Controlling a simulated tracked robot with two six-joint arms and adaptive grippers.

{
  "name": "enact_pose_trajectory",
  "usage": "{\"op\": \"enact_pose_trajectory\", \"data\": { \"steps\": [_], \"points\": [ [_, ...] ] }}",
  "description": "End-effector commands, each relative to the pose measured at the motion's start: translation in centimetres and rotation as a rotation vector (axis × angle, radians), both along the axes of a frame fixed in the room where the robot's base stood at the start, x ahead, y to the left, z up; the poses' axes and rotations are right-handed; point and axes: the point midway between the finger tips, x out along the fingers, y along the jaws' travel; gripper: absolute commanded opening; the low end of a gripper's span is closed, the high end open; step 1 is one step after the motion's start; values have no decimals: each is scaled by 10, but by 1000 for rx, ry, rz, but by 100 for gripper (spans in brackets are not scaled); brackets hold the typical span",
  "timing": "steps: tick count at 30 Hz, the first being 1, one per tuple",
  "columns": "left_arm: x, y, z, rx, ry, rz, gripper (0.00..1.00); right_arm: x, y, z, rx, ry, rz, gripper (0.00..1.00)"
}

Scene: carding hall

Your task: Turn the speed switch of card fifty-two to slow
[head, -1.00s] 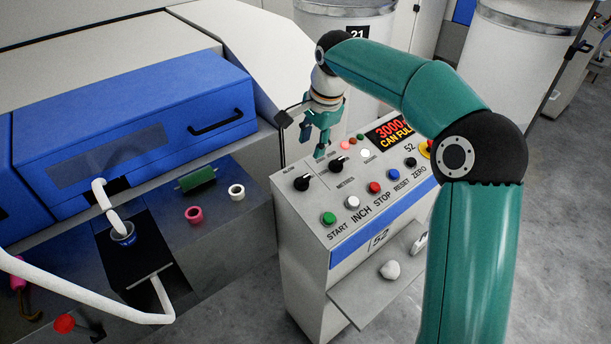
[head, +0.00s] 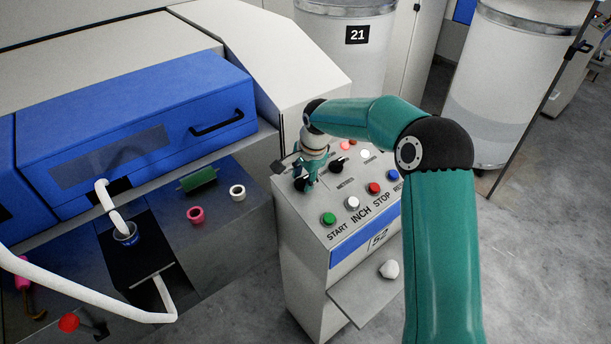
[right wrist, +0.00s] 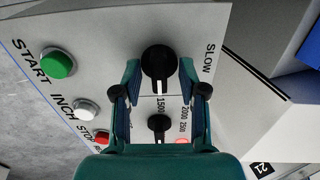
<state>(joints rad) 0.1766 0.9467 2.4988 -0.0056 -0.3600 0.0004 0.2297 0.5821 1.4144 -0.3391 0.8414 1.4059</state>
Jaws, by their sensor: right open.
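The control panel of card fifty-two (head: 318,224) stands in the middle of the head view. Its speed switch, a round black knob (right wrist: 159,68), has the word SLOW (right wrist: 209,58) beside it in the right wrist view. The knob's pale mark seems to point toward the second black knob (right wrist: 159,126), not at SLOW. My right gripper (head: 305,183) is open over the speed switch, with one finger on each side of it in the right wrist view (right wrist: 160,66). I cannot tell whether the fingers touch it. In the head view the gripper partly hides this knob. My left gripper is not in view.
Green START (head: 329,219), white INCH (head: 352,203), red STOP (head: 374,188) and blue RESET (head: 393,174) buttons sit along the panel's front. A shelf (head: 352,300) below holds a white lump (head: 389,269). The blue machine cover (head: 135,125) stands at the left.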

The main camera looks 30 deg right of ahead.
Motion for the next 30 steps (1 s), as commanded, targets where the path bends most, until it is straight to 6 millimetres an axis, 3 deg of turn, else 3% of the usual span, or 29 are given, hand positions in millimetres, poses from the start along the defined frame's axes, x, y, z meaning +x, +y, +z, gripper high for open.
{"op": "enact_pose_trajectory", "data": {
  "steps": [4, 11, 23, 30],
  "points": [
    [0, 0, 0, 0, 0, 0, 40, 0, 0, 0, 0, 1, 0, 38],
    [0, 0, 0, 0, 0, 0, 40, 0, 0, 0, 0, 0, -1, 0],
    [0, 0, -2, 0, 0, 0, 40, 0, -2, 1, -8, -4, 23, 0],
    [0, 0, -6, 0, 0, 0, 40, -1, -2, 0, -35, -5, 128, 0]
  ]
}}
